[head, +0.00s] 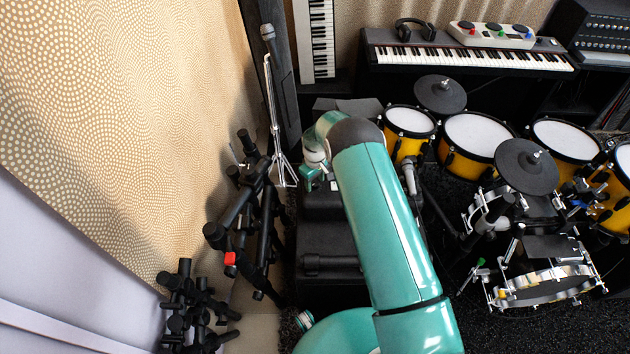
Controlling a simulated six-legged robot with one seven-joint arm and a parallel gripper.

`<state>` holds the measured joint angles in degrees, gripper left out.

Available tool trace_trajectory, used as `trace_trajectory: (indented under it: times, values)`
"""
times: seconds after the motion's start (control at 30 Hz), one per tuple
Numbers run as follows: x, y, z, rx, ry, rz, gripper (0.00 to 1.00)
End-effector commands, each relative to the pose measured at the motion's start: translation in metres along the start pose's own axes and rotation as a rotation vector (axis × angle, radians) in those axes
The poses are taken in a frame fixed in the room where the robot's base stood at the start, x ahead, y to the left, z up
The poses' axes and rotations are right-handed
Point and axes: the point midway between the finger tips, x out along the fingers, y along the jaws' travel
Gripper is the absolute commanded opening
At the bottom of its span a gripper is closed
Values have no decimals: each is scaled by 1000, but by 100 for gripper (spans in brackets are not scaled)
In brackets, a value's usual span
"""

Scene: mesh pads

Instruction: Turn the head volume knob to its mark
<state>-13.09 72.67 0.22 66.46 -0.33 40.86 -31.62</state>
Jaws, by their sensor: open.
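My teal arm reaches forward from the bottom of the head view and bends down at its far end. My gripper (317,181) is small in the picture, low over the back of a black box-like cabinet (325,235). Its teal fingertips are apart, and I see nothing held between them. I cannot make out the head volume knob or its mark; the arm covers part of the cabinet. A black unit with rows of small knobs (603,45) stands at the top right, far from my gripper. I cannot tell whether the knob is on either one.
A microphone stand (273,110) and black folded stands (245,215) crowd the left, beside the patterned wall. Yellow drums (476,138) and dark cymbal pads (526,166) fill the right. A keyboard (470,56) lies at the back. Dark carpet is open at the lower right.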

Motion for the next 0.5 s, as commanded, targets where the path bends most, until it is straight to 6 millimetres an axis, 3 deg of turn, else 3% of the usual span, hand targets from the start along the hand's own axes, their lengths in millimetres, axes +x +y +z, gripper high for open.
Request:
trace_trajectory:
  times: [0.27, 0.5]
  values:
    - [2, 0, 0, 0, 0, 0, 50]
    - [2, 0, 0, 0, 0, 0, 5]
